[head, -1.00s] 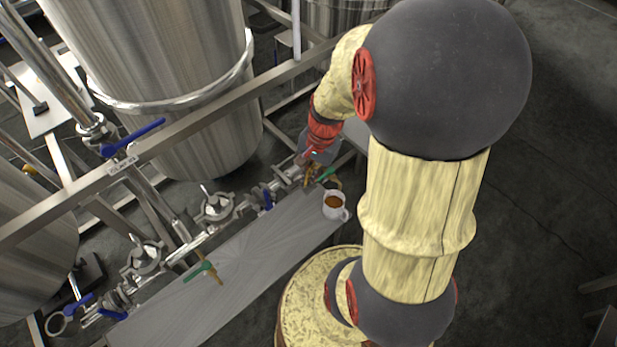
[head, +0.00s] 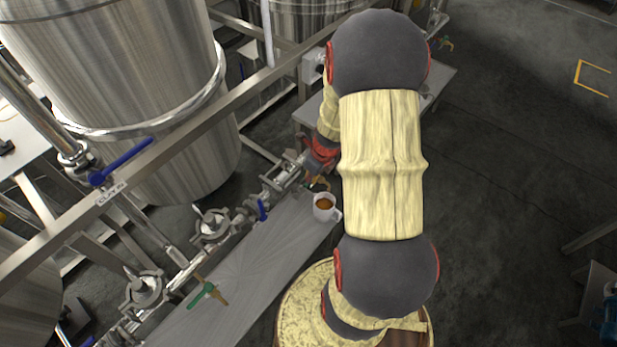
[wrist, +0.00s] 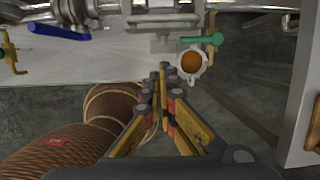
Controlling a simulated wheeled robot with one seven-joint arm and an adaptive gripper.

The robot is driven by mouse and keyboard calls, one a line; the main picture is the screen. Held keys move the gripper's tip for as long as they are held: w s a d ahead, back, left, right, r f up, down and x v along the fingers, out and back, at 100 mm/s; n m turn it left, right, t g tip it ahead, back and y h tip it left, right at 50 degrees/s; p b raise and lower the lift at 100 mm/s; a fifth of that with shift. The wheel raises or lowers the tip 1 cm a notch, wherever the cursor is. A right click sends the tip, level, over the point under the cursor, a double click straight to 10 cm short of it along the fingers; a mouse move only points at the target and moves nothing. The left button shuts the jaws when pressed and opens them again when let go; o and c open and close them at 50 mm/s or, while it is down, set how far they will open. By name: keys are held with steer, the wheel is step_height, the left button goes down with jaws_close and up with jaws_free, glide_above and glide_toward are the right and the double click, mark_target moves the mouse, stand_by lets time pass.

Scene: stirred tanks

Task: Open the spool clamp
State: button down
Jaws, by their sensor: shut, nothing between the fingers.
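Steel clamps join the pipe run in the head view: one (head: 212,224) near the middle, one (head: 144,289) at lower left. More fittings (head: 280,180) sit farther along, close to my gripper (head: 317,184). I cannot tell which one is the spool clamp. In the wrist view, my gripper (wrist: 162,72) is shut and empty, its yellow fingers together. Its tips point toward the steel pipe fittings (wrist: 162,18) at the top, and appear apart from them. In the head view my arm hides part of the gripper.
A white cup of brown liquid (head: 325,208) stands on the steel shelf (head: 262,240), close to my gripper; the cup also shows in the wrist view (wrist: 191,64). A green-handled valve (wrist: 203,41) is beside it. Blue valve handles (head: 120,163) stick out. Large tanks (head: 125,70) stand behind.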

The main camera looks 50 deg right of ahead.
steer(key=b+x, duration=0.3)
steer(key=x, duration=0.4)
steer(key=w+r, duration=0.2)
steer(key=w, duration=0.1)
steer(key=shift+w+a, duration=0.15)
steer(key=shift+w, duration=0.1)
steer(key=shift+r+p, duration=0.25)
steer(key=shift+p, duration=0.2)
steer(key=shift+w+r+p, duration=0.15)
steer(key=shift+w+p, duration=0.05)
steer(key=shift+p, duration=0.65)
